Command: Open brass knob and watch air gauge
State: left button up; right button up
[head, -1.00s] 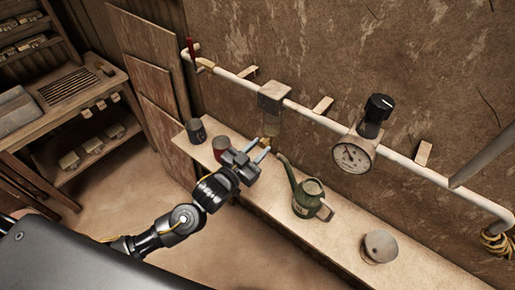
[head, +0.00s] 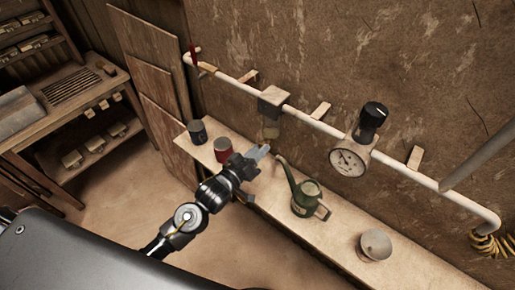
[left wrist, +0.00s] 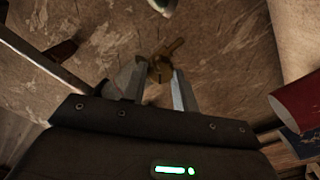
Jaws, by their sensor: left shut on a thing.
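The brass knob (left wrist: 161,68) shows between my fingertips in the left wrist view, below the filter bowl (head: 271,128) on the wall pipe. My left gripper (left wrist: 158,78) is shut on it; the gripper also shows in the head view (head: 262,152), where its fingers mostly hide the knob. The round white air gauge (head: 348,161) hangs on the pipe to the right, under a black regulator knob (head: 373,115). Its dark needle is visible, but the reading is too small to tell. My right gripper is not in view.
Below the pipe, a bench (head: 328,225) holds a dark can (head: 197,132), a red can (head: 223,150), a green oil can (head: 306,198) close to my gripper, and a pale round cup (head: 375,246). A red lever (head: 193,54) stands at the pipe's left end.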

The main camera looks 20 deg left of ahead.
pick_arm(q)
jog(key=shift+n+p, duration=0.65)
jog(key=shift+n, duration=3.45)
jog(key=o, duration=1)
jog(key=shift+c, duration=0.2)
